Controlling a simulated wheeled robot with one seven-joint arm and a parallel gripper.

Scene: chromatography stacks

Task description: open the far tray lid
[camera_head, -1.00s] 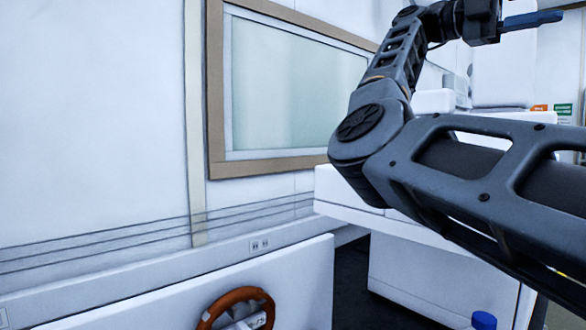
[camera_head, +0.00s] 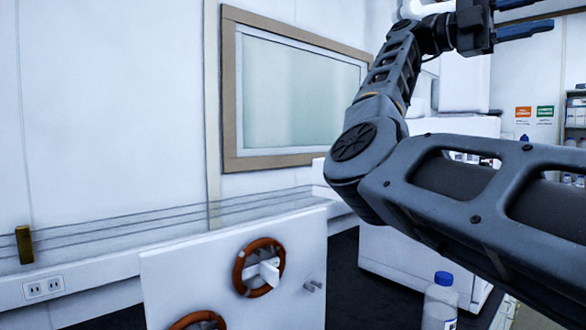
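My gripper (camera_head: 522,17) is at the top right, partly cut by the top edge. Its two dark blue fingers point right and stand apart, with nothing seen between them. No tray lid can be made out in this view. A white instrument stack (camera_head: 465,80) stands behind my arm at the right, with a lower white unit (camera_head: 425,262) beneath. My arm hides much of both, and the gripper is high in front of the stack, with the distance unclear.
A white panel (camera_head: 205,262) with orange-brown rings (camera_head: 238,268) stands low in front. A clear bottle with a blue cap (camera_head: 440,300) is at the lower right. A framed window (camera_head: 300,90) is on the wall. Shelves (camera_head: 575,130) are at the far right.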

